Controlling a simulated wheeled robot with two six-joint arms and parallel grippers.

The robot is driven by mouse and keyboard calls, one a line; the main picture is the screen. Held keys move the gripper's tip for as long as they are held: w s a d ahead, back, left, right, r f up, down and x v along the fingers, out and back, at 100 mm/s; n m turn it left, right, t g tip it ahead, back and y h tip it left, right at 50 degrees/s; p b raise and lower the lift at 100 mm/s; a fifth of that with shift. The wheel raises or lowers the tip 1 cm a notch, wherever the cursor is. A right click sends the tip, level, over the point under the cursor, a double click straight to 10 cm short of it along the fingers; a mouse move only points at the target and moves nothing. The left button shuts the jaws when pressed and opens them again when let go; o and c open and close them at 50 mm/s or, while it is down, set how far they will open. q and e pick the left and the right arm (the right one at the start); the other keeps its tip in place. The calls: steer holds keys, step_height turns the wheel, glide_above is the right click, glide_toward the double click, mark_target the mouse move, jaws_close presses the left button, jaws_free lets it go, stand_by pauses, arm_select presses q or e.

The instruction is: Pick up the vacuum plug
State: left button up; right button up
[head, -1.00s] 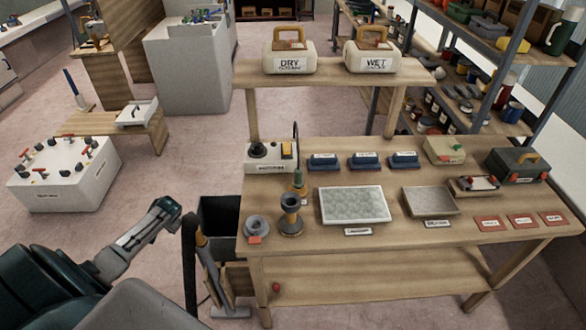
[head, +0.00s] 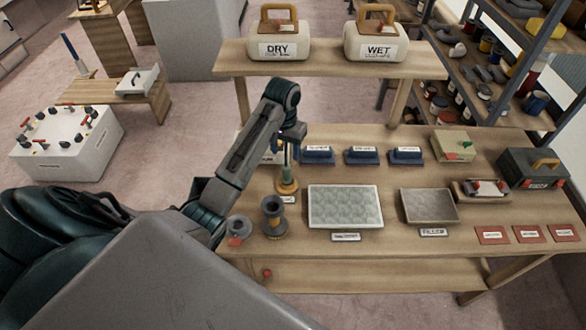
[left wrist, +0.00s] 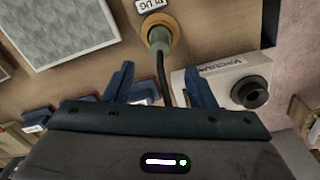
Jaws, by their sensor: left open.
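The vacuum plug is a grey-green plug standing upright in an amber round holder, with a black cable rising from its top. In the left wrist view the plug (left wrist: 160,42) sits beside a white "PLUG" label, and its cable runs down between my fingers. In the head view the plug (head: 287,183) shows just below my left gripper (head: 290,143), partly hidden by it. My left gripper (left wrist: 159,72) is open and empty, its two blue fingers apart on either side of the cable, apart from the plug. My right gripper is not in view.
The white vacuum box (left wrist: 222,82) stands close to the plug. A dark spool-shaped stand (head: 273,216) and a grey ring (head: 238,229) are nearby on the bench. A bubbled tray (head: 345,207) lies to the right. A raised shelf (head: 330,62) stands behind.

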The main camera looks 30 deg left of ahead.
mark_target(286, 165)
arm_select(q)
steer(key=f, duration=0.1)
steer(key=s+f+b, duration=0.1)
steer(key=f+b, duration=0.1)
steer(key=f, duration=0.1)
steer(key=shift+s+a, duration=0.1)
steer(key=shift+s, duration=0.15)
steer(key=f+p, duration=0.1)
steer(key=f, duration=0.1)
steer(key=w+f+p, duration=0.1)
steer(key=f, duration=0.1)
steer(key=shift+w+f+p, duration=0.2)
steer(key=shift+f+p, duration=0.15)
steer(key=shift+f, duration=0.7)
steer(key=c, duration=1)
jaws_close()
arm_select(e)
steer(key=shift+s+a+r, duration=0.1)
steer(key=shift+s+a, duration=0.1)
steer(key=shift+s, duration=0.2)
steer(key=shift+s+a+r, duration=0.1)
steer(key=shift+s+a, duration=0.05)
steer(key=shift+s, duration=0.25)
arm_select(q)
steer(key=shift+r, duration=0.1)
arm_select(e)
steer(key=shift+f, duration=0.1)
